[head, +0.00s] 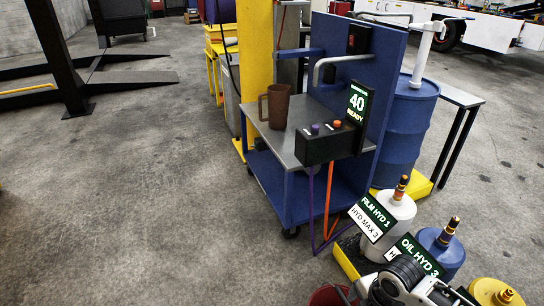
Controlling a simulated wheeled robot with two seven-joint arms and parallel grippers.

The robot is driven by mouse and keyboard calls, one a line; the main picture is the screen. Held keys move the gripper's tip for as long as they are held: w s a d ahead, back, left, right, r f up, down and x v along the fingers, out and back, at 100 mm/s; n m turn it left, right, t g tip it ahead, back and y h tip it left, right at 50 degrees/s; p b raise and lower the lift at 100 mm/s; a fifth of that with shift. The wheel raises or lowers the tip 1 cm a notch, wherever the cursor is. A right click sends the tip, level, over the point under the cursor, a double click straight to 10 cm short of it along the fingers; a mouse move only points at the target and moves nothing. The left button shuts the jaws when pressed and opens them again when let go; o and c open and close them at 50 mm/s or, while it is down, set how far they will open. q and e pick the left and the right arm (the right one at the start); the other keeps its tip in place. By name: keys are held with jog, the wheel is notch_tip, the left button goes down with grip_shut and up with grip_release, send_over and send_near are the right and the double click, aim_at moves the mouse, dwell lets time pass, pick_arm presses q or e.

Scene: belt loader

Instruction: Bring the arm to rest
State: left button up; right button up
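Part of my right arm, white and black, shows at the bottom right in the head view, in front of the oil bottles. Its gripper fingers do not show. My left arm and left gripper are out of view. No gripper can be seen holding anything.
A blue cart (316,190) carries a brown mug (275,106) and a black control box (318,146) with a "40 READY" display (356,103). Behind it stands a blue drum (406,132). A white bottle (394,214) and a blue bottle (441,249) stand near my arm.

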jog(key=s+a+r+m+t+y, duration=0.2)
jog(key=s+a+m+t+y, duration=0.15)
jog(key=a+m, duration=0.6)
pick_arm(q)
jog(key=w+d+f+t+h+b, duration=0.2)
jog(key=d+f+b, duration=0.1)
jog(key=b, duration=0.7)
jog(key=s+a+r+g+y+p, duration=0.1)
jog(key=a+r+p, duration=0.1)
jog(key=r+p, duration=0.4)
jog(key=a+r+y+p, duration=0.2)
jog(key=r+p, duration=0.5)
jog(key=p, duration=1)
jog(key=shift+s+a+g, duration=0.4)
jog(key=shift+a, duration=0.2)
pick_arm(e)
notch_tip(320, 180, up, 18)
jog(key=s+d+m+t, duration=0.2)
jog(key=m+t, duration=0.4)
jog(key=m, duration=0.4)
jog(key=shift+d+h, duration=0.2)
jog(key=shift+h, duration=0.25)
